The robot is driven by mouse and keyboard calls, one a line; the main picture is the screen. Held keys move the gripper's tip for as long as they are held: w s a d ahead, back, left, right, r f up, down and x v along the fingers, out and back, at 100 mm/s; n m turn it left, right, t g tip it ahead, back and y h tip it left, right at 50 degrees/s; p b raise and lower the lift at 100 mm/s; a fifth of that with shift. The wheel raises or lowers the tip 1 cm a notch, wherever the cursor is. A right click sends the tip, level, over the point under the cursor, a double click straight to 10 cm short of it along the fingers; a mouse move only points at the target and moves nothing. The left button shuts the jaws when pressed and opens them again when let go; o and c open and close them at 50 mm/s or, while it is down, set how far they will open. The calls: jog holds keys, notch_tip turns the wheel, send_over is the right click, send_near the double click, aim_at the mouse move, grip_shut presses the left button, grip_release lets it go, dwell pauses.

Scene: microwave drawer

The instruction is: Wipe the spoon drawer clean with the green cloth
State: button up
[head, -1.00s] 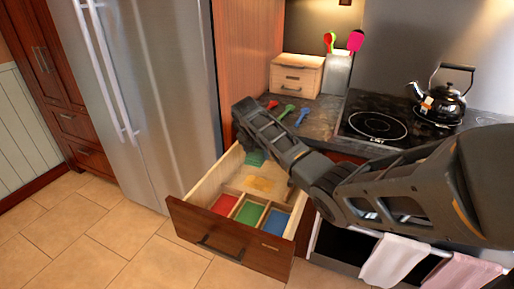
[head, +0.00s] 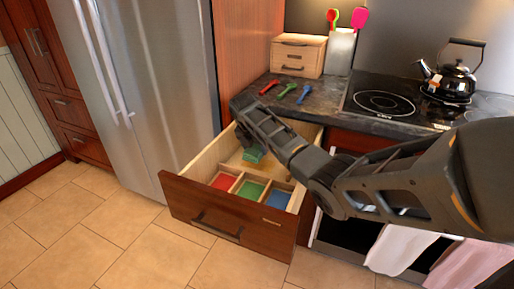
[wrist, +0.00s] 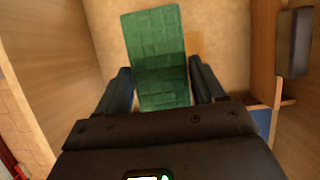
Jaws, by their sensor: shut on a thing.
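The spoon drawer (head: 229,217) is pulled open under the counter. Its front part has red (head: 224,182), green (head: 250,189) and blue (head: 277,199) compartments, with a larger bare area behind them. My gripper (wrist: 162,88) is shut on the green cloth (wrist: 153,35), which lies between its two fingers, low inside the drawer. The cloth (head: 253,153) also shows just behind the compartments in the head view, partly hidden by my arm. An orange-yellow patch (wrist: 194,43) shows on the drawer floor beside the cloth, partly covered.
Red (head: 268,87), green (head: 287,90) and blue (head: 304,94) spoons lie on the counter above the drawer. A wooden box (head: 298,55), a utensil holder (head: 341,52) and a kettle (head: 452,80) stand behind. The fridge (head: 150,90) is at left. Floor in front is clear.

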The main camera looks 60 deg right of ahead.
jog(key=shift+w+a+f+b, duration=0.15)
jog(key=shift+w+f+b, duration=1.7)
jog(key=shift+f, duration=0.15)
jog(key=shift+f, duration=0.55)
jog(key=shift+s, duration=0.15)
